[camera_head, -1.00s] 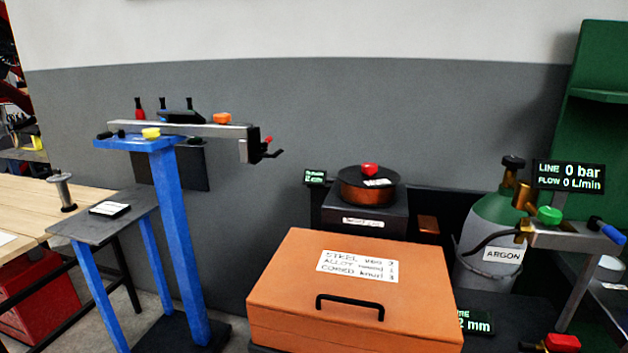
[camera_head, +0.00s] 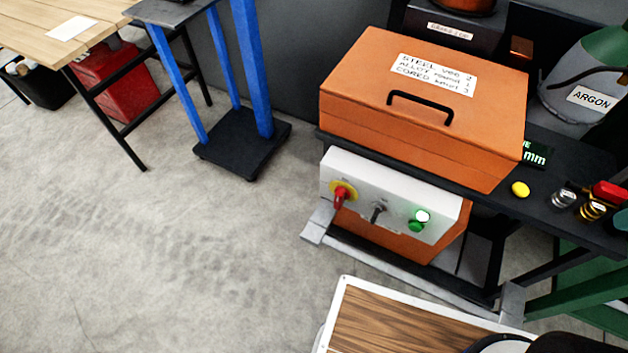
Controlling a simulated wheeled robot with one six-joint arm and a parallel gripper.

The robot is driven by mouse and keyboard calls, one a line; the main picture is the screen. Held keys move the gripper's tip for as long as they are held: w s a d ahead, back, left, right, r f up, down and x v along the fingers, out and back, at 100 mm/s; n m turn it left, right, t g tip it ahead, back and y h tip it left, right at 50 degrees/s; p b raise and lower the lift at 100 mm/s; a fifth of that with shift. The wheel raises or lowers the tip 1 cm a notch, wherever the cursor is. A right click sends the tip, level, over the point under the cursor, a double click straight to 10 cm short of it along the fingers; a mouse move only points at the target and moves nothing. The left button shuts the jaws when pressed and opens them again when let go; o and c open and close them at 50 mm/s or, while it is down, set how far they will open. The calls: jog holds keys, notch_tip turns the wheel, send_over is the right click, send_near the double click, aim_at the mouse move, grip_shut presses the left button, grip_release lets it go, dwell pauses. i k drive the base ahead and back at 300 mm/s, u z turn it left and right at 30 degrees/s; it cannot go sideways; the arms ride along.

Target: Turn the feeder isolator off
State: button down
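A white control panel (camera_head: 440,220) is on the front of an orange unit (camera_head: 400,242) under the black bench. At its left end is a red rotary handle (camera_head: 340,197) on a yellow plate (camera_head: 349,187), which looks like the feeder isolator. The handle looks roughly upright, but its exact setting and the small lettering are unreadable. Right of it are a small dark lever switch (camera_head: 378,213), a lit green-white lamp (camera_head: 422,215) and a green button (camera_head: 415,226). My gripper is not in view.
An orange lidded case (camera_head: 350,75) with a black handle sits on the bench (camera_head: 500,195) above the panel. A blue stand (camera_head: 255,70) with a black base (camera_head: 240,145) and a wooden table (camera_head: 70,35) are at left. The concrete floor (camera_head: 200,260) left of the panel is clear.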

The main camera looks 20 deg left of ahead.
aim_at(341, 194)
jog(key=u, duration=1)
